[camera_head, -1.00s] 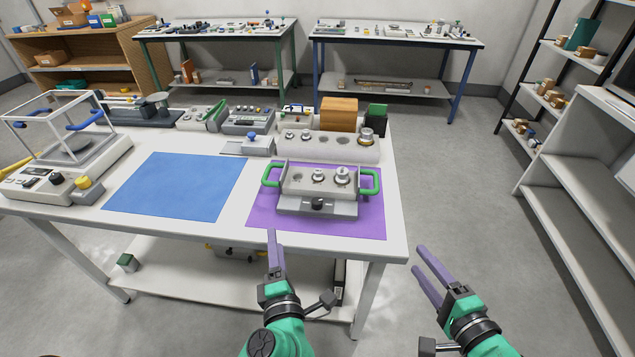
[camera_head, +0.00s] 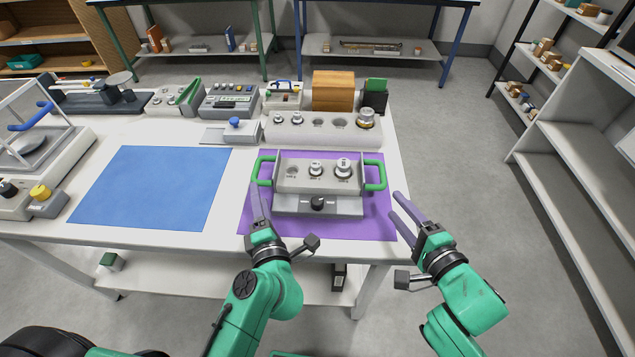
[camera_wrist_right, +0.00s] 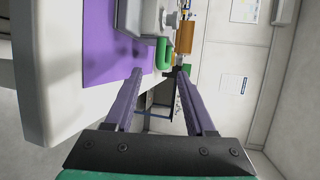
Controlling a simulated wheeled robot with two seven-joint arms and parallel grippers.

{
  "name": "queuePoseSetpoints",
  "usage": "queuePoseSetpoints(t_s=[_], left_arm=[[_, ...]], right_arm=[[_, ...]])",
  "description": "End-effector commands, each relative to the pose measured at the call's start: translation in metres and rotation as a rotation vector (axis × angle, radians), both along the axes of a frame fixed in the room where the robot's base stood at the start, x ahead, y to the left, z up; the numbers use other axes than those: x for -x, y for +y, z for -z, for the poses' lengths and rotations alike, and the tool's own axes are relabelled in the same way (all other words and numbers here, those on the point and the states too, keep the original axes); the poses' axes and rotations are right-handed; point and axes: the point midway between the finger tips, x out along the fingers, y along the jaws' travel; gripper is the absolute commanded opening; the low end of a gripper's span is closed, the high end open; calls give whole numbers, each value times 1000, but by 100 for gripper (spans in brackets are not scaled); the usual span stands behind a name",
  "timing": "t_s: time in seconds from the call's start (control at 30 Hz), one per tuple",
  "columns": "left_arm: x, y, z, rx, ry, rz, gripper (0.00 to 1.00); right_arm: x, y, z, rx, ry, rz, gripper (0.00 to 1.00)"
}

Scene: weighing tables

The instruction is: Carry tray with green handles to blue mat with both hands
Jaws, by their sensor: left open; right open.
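The grey tray (camera_head: 292,183) with two green handles sits on the purple mat (camera_head: 345,228). It holds metal weights and has a black knob on its front. My left gripper (camera_head: 260,205) is open just in front of the left green handle (camera_head: 265,171). My right gripper (camera_head: 405,210) is open, in front of and right of the right green handle (camera_head: 376,176). In the right wrist view, the right gripper (camera_wrist_right: 158,100) is empty, with a green handle (camera_wrist_right: 163,54) beyond its fingers. The blue mat (camera_head: 150,187) lies bare on the table, left of the purple mat.
A weight block (camera_head: 285,131) stands close behind the tray. A wooden box (camera_head: 333,90) and several instruments line the table's back. A balance with a glass case (camera_head: 40,145) stands left of the blue mat. The white table's (camera_head: 225,222) strip between the mats is clear.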

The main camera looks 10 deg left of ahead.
Motion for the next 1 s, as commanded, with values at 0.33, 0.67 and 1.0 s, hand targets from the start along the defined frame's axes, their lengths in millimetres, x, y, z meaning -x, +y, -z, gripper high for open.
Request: queuePoseSetpoints(t_s=[0.33, 0.67, 1.0], left_arm=[[-64, 29, 4, -3, -2, 0, 57], [-104, 48, 8, -1, 1, -1, 57], [-106, 48, 8, 0, 1, -1, 34]], right_arm=[[-62, 31, 15, 0, -2, 1, 55], [-100, 51, 26, -1, -1, -1, 55], [-101, 51, 27, 0, 0, 0, 32]])
